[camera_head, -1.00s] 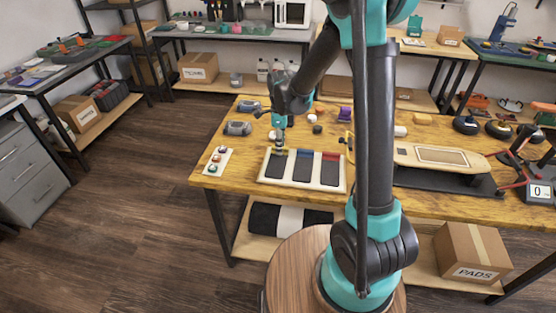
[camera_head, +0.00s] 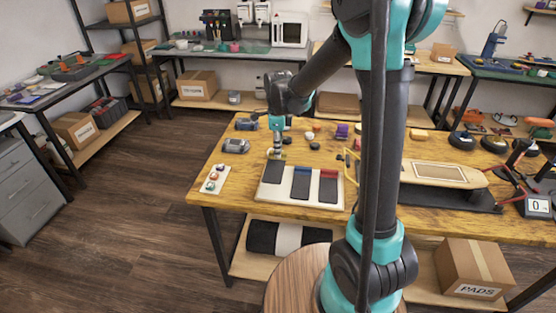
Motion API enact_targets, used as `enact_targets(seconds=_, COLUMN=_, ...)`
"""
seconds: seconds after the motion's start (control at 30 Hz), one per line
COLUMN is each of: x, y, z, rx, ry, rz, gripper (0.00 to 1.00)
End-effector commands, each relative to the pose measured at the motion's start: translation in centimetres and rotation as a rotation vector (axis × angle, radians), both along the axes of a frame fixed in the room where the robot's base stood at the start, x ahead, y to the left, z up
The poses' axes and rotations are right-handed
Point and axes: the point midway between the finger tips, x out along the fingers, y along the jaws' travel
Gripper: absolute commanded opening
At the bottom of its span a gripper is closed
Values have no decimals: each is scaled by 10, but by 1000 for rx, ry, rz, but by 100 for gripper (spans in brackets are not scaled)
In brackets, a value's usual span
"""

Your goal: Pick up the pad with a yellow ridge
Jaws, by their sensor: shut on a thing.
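A white tray (camera_head: 313,205) lies near the front edge of the wooden table, with dark pads in a row. The pad at its left (camera_head: 265,185) is dark, and its far end is at my gripper (camera_head: 275,154). My gripper points down and is shut on that end, where the yellow ridge is mostly hidden. This pad's far end stands slightly farther back than the others; I cannot tell how far it is off the tray. Beside it lie a pad with a blue ridge (camera_head: 301,183) and a pad with a red ridge (camera_head: 328,186).
A small white panel with coloured knobs (camera_head: 214,180) lies left of the tray. A grey device (camera_head: 236,146) sits behind it. A skateboard deck (camera_head: 440,174) on a dark base lies to the right, near a scale (camera_head: 536,206). My arm hides part of the table.

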Motion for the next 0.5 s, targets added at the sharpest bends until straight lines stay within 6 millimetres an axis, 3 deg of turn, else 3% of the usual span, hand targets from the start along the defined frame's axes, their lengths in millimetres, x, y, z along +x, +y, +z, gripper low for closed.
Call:
enact_targets(seconds=0.2, x=-1, y=0, z=62, rx=0, ry=0, rz=0, gripper=0)
enact_targets(seconds=0.5, x=0, y=0, z=122, rx=0, ry=0, rz=0, gripper=0)
